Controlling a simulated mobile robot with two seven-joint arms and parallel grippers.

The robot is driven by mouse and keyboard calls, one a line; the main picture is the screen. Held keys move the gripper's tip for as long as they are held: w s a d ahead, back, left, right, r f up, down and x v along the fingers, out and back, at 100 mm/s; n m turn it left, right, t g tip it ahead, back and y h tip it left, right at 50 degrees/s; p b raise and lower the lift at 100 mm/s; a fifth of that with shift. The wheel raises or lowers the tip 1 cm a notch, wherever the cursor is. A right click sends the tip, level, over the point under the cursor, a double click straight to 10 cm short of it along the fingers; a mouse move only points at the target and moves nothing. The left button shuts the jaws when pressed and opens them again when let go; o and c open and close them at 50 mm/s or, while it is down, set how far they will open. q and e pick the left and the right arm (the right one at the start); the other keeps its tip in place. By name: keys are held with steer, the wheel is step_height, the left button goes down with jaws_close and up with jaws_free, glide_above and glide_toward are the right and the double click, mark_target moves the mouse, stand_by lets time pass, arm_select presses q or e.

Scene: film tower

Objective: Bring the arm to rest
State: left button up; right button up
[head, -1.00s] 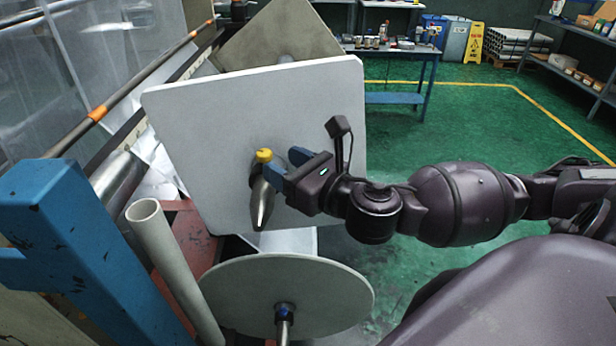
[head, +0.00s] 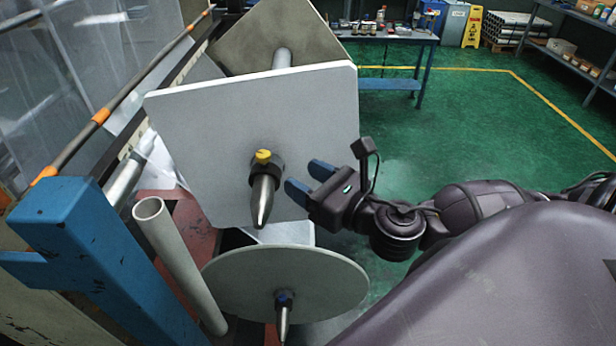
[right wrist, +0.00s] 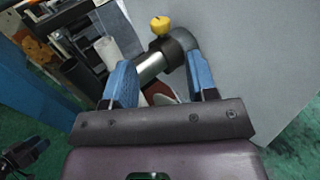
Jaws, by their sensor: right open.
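My right gripper (head: 308,180) is open and empty, with blue fingertips. In the head view it is at the right of a metal spindle (head: 264,200) with a dark collar and a yellow knob (head: 263,156), apart from it. The spindle stands out from a square grey plate (head: 220,120). In the right wrist view the blue fingers (right wrist: 162,85) are spread, and the spindle with its yellow knob (right wrist: 160,26) shows beyond them. My right arm reaches in from the right.
A round grey disc (head: 235,275) with its own spindle (head: 283,315) is below. A blue post (head: 75,240) and a grey tube (head: 180,265) stand at the left. A workbench (head: 390,38) is at the back. Green floor (head: 450,125) is free to the right.

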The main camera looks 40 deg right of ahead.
stand_by(0.4)
step_height(320, 180, down, 16)
steer(key=w+d+m+g, duration=0.2)
steer(key=w+m+g, duration=0.1)
steer(key=m, duration=2.2)
steer(key=s+f+m+g+h+b, duration=0.1)
steer(key=s+f+m+h, duration=0.1)
steer(key=s+f+m, duration=0.3)
steer(key=s+a+f+m+g+h, duration=0.1)
steer(key=s+f+m, duration=0.4)
steer(key=f, duration=0.6)
steer(key=m+g+h, duration=0.1)
steer(key=m, duration=0.1)
steer(key=shift+s+m+b, duration=0.3)
steer(key=shift+b, duration=0.05)
steer(key=shift+c, duration=0.9)
